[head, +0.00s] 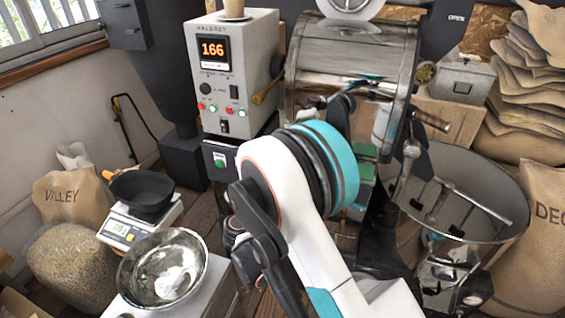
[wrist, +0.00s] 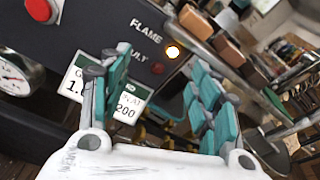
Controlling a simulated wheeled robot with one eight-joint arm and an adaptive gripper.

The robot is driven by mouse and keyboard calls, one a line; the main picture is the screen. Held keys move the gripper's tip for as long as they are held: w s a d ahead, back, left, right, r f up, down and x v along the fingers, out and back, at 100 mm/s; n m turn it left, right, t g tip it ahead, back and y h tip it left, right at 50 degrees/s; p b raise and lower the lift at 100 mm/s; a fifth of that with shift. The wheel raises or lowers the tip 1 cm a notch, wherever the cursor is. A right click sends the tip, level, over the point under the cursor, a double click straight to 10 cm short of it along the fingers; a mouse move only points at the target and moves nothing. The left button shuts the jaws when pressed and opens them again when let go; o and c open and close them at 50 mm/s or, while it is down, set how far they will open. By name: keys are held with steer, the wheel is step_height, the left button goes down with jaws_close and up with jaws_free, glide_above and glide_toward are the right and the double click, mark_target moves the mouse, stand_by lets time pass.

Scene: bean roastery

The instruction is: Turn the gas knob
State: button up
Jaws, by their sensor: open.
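In the wrist view my gripper (wrist: 160,66) is open, its two teal-padded fingers apart in front of a dark panel (wrist: 100,28). Nothing is clearly held between them. The panel carries a lit amber light (wrist: 172,51) by the word FLAME, a dim red light (wrist: 157,68) and a red button (wrist: 40,9). White label cards (wrist: 130,106) show partly behind the left finger. I cannot make out the gas knob in either view; the fingers or my arm may hide it. In the head view my arm covers the gripper.
A pressure gauge (wrist: 12,76) sits at the wrist view's left edge. In the head view the control box (head: 232,60) reads 166. The roaster drum (head: 345,80) and round cooling tray (head: 470,170) stand at right. A metal bowl (head: 140,268) and scale (head: 122,231) stand at lower left.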

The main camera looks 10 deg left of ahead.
step_height(320, 180, up, 7)
steer(key=w+d+n+t, duration=0.1)
steer(key=w+d, duration=0.1)
steer(key=d, duration=0.1)
steer(key=shift+r+n, duration=0.2)
steer(key=shift+n, duration=0.2)
steer(key=shift+w+a, duration=0.1)
